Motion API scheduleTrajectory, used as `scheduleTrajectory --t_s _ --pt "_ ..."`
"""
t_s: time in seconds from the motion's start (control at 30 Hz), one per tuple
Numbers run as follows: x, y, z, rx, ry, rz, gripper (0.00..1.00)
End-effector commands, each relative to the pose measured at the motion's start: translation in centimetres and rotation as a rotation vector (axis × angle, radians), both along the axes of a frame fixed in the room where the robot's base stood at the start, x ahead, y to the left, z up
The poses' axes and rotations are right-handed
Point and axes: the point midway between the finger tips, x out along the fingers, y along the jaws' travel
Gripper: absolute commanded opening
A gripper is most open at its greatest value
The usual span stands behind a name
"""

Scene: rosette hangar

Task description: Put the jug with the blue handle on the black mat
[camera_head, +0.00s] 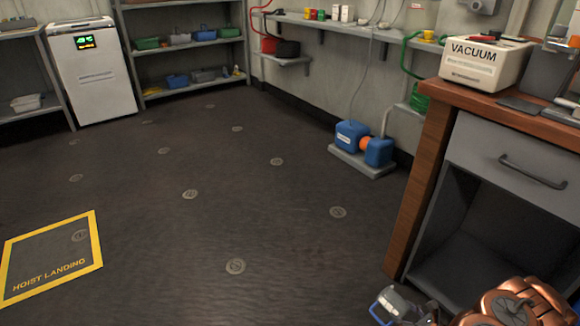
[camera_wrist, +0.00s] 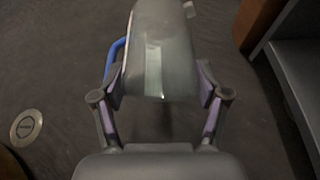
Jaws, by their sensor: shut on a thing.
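The jug (camera_wrist: 160,55) is a grey, slightly shiny vessel with a blue handle (camera_wrist: 115,62) on its left side in the wrist view. My gripper (camera_wrist: 160,88) is shut on the jug's body, one finger on each side, and holds it above the dark floor. In the head view the jug (camera_head: 408,303) shows at the bottom edge, partly cut off, with its blue handle to the left and my copper-coloured arm to the right. A black mat (camera_head: 520,105) that may be the task's mat lies on the wooden workbench at the right.
The workbench (camera_head: 425,180) stands close on the right, with a vacuum box (camera_head: 485,65) on top and a drawer below. A yellow-framed hoist landing (camera_head: 50,255) marks the left floor. The middle floor is clear.

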Motion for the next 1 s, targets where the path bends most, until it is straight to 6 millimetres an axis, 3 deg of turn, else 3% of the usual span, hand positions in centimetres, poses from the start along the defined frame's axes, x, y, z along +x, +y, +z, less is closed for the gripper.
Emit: scheduleTrajectory --t_s 0.1,0.4,0.7,1.0 --pt "3.1 -0.3 2.8 0.000 -0.007 -0.015 0.32" --pt "9.4 -0.2 9.5 -0.002 -0.007 -0.060 0.32" --pt "14.3 1.3 16.3 0.001 -0.005 -0.101 0.32" --pt "17.9 3.7 23.2 0.001 -0.004 -0.133 0.32"
